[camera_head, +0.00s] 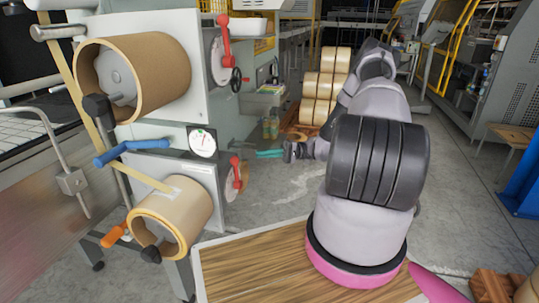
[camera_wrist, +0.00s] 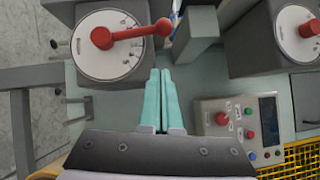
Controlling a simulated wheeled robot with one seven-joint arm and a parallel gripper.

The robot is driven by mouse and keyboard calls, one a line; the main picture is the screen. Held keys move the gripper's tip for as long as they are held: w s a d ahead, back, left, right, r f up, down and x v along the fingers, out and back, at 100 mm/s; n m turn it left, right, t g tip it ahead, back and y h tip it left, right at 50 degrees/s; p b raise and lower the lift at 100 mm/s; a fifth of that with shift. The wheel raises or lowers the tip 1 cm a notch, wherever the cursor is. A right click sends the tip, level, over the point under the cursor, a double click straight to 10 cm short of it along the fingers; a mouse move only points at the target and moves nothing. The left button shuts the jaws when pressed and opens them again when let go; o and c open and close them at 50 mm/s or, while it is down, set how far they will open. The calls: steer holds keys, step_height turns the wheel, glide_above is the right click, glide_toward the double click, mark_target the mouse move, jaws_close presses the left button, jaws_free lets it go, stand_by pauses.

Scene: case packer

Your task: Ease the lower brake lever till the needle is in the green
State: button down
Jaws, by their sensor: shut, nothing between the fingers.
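The lower brake lever (camera_head: 236,170) is red, on a white dial on the side of the lower unwind unit. Above it, a round white gauge (camera_head: 202,141) has small green and red marks; its needle is too small to read against them. My gripper (camera_head: 258,154), with teal fingers, is to the right of the lower lever, apart from it, and points toward the machine. In the wrist view my gripper (camera_wrist: 158,72) is shut and empty. Just beyond its tips is the ball end of a red lever (camera_wrist: 130,34) on a white dial; I cannot tell which brake this is.
An upper red lever (camera_head: 225,42) sits above. A blue handle (camera_head: 130,150) and tape rolls (camera_head: 172,215) are at left. The wrist view shows a second dial (camera_wrist: 298,22) and a control box (camera_wrist: 238,122). A wooden tabletop (camera_head: 275,262) is in front.

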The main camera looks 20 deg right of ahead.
mark_target(236, 172)
steer(key=s+a+r, duration=0.1)
steer(key=s+a, duration=0.1)
steer(key=a, duration=0.5)
steer(key=shift+s, duration=0.35)
steer(key=shift+r, duration=0.1)
